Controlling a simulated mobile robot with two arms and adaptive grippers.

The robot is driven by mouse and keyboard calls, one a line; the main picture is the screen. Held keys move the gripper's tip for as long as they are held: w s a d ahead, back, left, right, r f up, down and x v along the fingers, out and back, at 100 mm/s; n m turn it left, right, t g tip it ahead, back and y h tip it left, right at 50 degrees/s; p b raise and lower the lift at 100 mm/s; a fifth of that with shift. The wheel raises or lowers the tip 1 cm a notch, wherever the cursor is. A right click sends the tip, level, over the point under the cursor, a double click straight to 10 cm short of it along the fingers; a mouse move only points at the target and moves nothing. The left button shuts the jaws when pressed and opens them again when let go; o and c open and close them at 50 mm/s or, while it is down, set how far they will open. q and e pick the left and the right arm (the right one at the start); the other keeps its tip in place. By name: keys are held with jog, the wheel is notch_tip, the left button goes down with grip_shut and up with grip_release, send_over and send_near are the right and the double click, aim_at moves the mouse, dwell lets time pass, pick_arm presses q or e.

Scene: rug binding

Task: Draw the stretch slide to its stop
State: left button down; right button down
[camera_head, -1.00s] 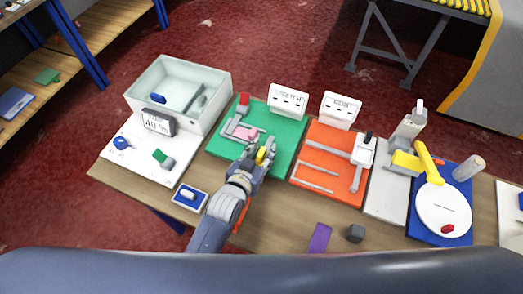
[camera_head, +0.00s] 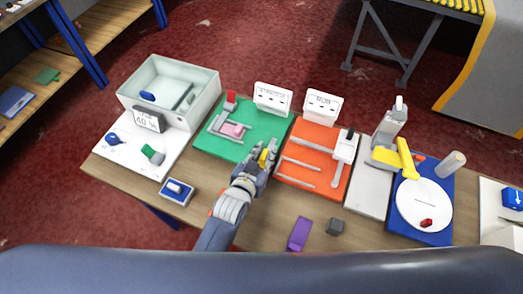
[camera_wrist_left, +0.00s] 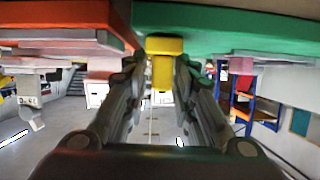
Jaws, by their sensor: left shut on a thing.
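My left gripper (camera_head: 267,157) is at the near right corner of the green board (camera_head: 262,134), beside the orange board (camera_head: 300,180). Its fingers are shut on a yellow knob (camera_wrist_left: 163,70), which shows between them in the left wrist view; the yellow also shows in the head view (camera_head: 264,157). A grey bracket with a pink block (camera_head: 233,130) lies on the green board. The orange board carries grey rails (camera_head: 300,164) and a white block with a dark knob (camera_head: 345,146). I cannot tell which part is the stretch slide. My right gripper is not in view.
A pale open bin (camera_head: 205,95) stands at the back left. White display boxes (camera_head: 273,97) stand behind the boards. A white disc (camera_head: 424,203) is at right.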

pick_arm(q)
jog(key=shift+s+d, duration=0.25)
jog(key=shift+d, duration=0.3)
jog(key=shift+w+a, duration=0.1)
jog(key=shift+a, duration=0.15)
jog(key=c, duration=1.6)
grip_release()
jog(key=shift+o, duration=0.2)
jog(key=shift+d, duration=0.1)
jog(key=shift+w+a+h, duration=0.1)
jog(key=shift+a+h, duration=0.1)
jog(key=shift+h, duration=0.1)
jog(key=v, duration=1.2)
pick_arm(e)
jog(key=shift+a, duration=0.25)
pick_arm(q)
jog(key=shift+r, duration=0.1)
